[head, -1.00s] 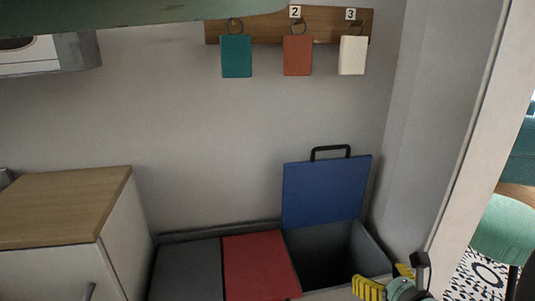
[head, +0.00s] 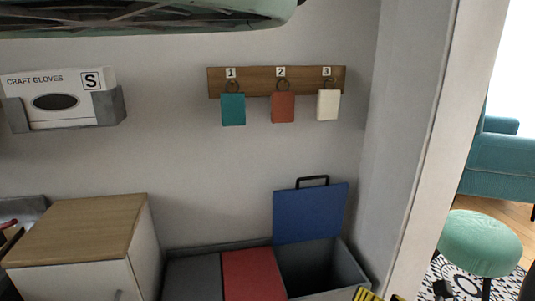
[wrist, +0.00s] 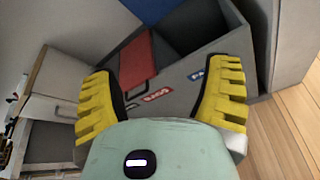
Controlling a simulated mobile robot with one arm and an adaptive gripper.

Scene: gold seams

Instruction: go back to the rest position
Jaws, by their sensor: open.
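My gripper (wrist: 160,100) shows in the wrist view with its two yellow toothed fingers spread wide and nothing between them. In the head view only a bit of yellow finger shows at the bottom edge, right of centre. In the wrist view the fingers are in front of a grey bin unit (wrist: 178,82) with red and blue labels. The unit's blue lid (head: 310,212) stands raised against the wall, and its red lid (head: 252,274) is down. The open compartment beneath the blue lid looks dark, and its bottom cannot be made out.
A wooden-topped cabinet (head: 80,228) stands left of the bins. A hook board (head: 255,82) with three coloured tags and a glove box (head: 60,95) are on the wall. A wall edge (head: 430,150) stands at right, with a green stool (head: 480,243) beyond. Wooden floor (wrist: 288,130) is clear at right.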

